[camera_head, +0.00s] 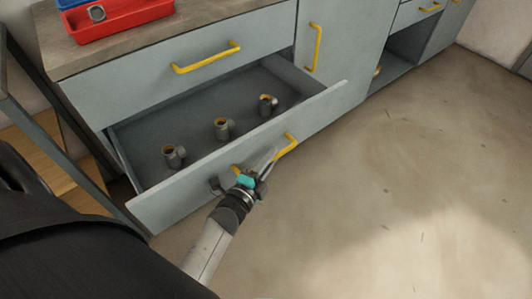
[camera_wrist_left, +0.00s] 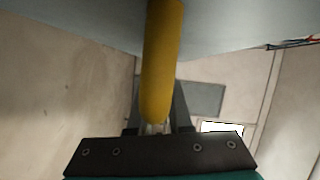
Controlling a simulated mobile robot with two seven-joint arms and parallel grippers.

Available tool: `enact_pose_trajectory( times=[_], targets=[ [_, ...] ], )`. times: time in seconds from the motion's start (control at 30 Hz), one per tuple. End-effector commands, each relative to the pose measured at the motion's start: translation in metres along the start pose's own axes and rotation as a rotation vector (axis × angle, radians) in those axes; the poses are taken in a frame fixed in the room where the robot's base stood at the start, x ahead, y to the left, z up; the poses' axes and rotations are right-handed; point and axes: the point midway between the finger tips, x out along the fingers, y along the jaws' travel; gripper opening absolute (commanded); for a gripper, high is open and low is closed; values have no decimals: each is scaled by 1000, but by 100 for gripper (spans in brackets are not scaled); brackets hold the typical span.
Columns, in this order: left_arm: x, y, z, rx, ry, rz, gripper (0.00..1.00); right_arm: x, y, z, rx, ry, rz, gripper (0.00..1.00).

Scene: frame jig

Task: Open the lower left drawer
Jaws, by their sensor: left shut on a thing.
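The lower left drawer (camera_head: 240,138) is pulled out from the grey cabinet, and its inside shows. Its yellow handle (camera_head: 288,146) is on the front panel. My left gripper (camera_head: 270,163) is at this handle and shut on it. In the left wrist view the yellow handle (camera_wrist_left: 162,60) runs down between the fingers of the left gripper (camera_wrist_left: 158,122), with the grey drawer front above. Part of the handle is hidden behind the gripper in the head view. My right gripper is not in view.
Several grey pipe fittings, including one at the left (camera_head: 174,156), stand in the drawer. The closed upper drawer (camera_head: 190,75) has its own yellow handle. A red tray (camera_head: 120,20) is on the worktop. The floor (camera_head: 420,180) to the right is clear.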

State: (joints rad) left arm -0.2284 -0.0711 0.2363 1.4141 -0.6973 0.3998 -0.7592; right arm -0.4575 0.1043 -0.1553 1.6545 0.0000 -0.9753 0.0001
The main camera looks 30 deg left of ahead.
Motion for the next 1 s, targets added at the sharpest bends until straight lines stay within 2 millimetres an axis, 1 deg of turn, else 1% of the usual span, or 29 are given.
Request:
enact_pose_trajectory(
  times=[0.13,0.47,0.5,0.73,0.77,1.0],
  targets=[
    [-2,2,-4,-1,0,2,0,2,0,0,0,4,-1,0],
    [-2,2,-4,-1,-1,2,0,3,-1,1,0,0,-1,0],
    [-2,2,-4,-1,-1,2,18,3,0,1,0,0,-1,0],
    [-2,1,-4,-1,-2,1,44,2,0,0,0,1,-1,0],
    [-2,1,-4,-1,-2,1,47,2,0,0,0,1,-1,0],
    [-2,1,-4,0,-2,0,47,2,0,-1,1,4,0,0]
  ],
)
